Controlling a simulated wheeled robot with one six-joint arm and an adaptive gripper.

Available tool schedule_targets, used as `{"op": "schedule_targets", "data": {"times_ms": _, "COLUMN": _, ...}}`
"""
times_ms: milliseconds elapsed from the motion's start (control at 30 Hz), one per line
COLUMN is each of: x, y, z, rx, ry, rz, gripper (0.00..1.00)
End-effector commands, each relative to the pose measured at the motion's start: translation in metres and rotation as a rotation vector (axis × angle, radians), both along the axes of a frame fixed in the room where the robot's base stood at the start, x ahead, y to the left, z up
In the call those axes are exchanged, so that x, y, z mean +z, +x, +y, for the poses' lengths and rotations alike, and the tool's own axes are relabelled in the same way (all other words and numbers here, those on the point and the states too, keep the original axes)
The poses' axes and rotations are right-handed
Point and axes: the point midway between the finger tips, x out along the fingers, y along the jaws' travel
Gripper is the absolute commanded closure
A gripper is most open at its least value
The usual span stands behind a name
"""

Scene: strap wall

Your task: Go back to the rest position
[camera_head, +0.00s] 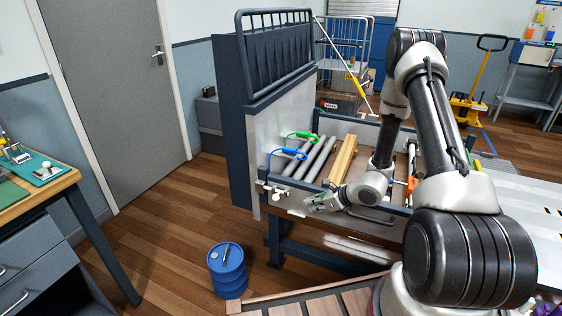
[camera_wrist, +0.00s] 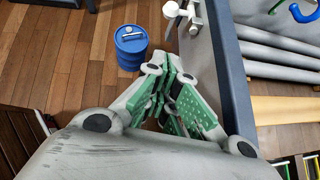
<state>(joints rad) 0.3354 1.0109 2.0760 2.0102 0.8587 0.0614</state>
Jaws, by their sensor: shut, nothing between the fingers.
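My gripper (camera_head: 322,203) is shut and empty. In the head view it is held out to the left, close to the front edge of the dark-framed roller bench (camera_head: 300,192). In the wrist view my gripper (camera_wrist: 172,98) shows its green finger pads drawn together, beside the bench's dark side rail (camera_wrist: 232,75). A blue strap hook (camera_head: 287,153) and a green strap hook (camera_head: 301,135) stick out from the grey strap wall (camera_head: 262,135). The blue hook (camera_wrist: 303,13) also shows at the top right of the wrist view.
A blue drum (camera_head: 227,270) stands on the wooden floor left of the bench, with a small grey object on its lid. A yellow wooden beam (camera_head: 343,159) lies among grey rollers. A workbench (camera_head: 40,190) stands at far left. Floor between it and the drum is clear.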

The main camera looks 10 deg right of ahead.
Motion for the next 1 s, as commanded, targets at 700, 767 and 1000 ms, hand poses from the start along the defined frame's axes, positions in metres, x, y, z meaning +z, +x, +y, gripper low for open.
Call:
{"op": "schedule_targets", "data": {"times_ms": 700, "x": 0.152, "y": -0.201, "z": -0.005, "rx": 1.22, "ry": -0.212, "rz": -0.215, "gripper": 1.0}}
{"op": "schedule_targets", "data": {"times_ms": 767, "x": 0.174, "y": -0.216, "z": -0.017, "rx": 1.347, "ry": -0.278, "rz": -0.246, "gripper": 1.0}}
{"op": "schedule_targets", "data": {"times_ms": 1000, "x": 0.254, "y": -0.257, "z": -0.067, "rx": 1.77, "ry": -0.6, "rz": -0.335, "gripper": 1.0}}
